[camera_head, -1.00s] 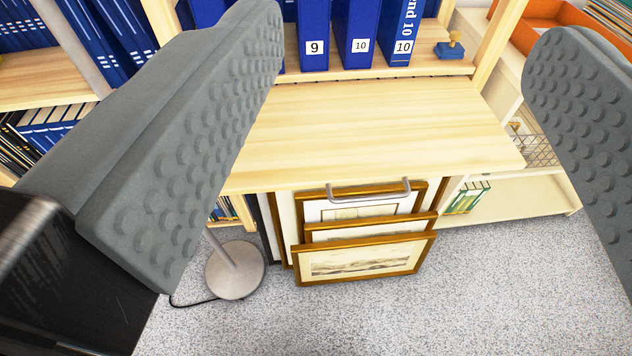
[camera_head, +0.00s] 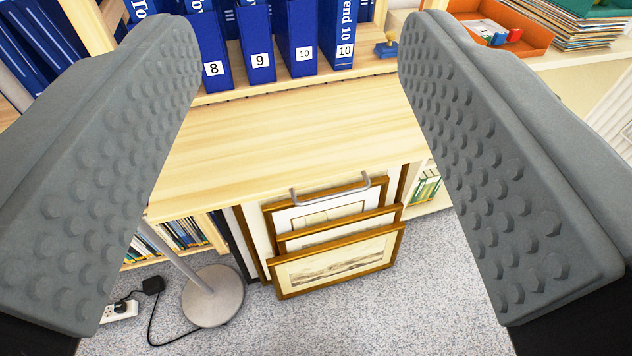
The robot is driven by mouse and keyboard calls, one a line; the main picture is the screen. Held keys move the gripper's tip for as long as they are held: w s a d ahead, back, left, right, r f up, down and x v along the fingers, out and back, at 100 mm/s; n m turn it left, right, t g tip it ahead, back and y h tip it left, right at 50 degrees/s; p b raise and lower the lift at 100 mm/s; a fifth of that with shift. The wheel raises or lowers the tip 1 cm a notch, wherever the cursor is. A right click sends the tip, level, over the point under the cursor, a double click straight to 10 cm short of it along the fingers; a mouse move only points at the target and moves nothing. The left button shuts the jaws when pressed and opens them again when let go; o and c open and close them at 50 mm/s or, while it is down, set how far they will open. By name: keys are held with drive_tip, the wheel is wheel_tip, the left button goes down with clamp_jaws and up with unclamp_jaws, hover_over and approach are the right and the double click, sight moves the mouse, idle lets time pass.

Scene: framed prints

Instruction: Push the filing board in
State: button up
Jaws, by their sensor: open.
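The filing board (camera_head: 290,130) is a pale wooden pull-out shelf with a grey metal bar handle (camera_head: 331,190) on its front edge. It juts out from the shelving below a row of blue binders. My gripper (camera_head: 305,215) is open and empty, one grey studded finger on each side of the picture. The board's front edge and handle show between the fingers, farther off. The fingers hide parts of the board's left and right sides. I cannot tell any contact.
Framed prints (camera_head: 335,262) lean upright on the floor under the board. A lamp base (camera_head: 212,296) and a power strip (camera_head: 120,311) are at lower left. Blue binders (camera_head: 257,45) and a small stamp (camera_head: 386,46) stand behind the board. Speckled floor is clear in front.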

drive_tip(key=c, duration=0.7)
drive_tip(key=shift+w+d+f, duration=0.1)
drive_tip(key=shift+w, duration=0.1)
clamp_jaws()
drive_tip(key=w+d+f+m+g+h, duration=0.2)
drive_tip(key=w+d+f+m+g, duration=0.4)
drive_tip(key=w+d+f, duration=0.65)
drive_tip(key=w+d+f+m+g+h, duration=0.1)
drive_tip(key=w+d+f+m+g, duration=0.55)
drive_tip(key=f, duration=0.85)
drive_tip(key=w+d+f+m+t, duration=0.1)
drive_tip(key=w+d+f+t, duration=0.1)
drive_tip(key=w+d+f, duration=0.2)
drive_tip(key=shift+w+f, duration=1.8)
drive_tip(key=shift+w, duration=1.05)
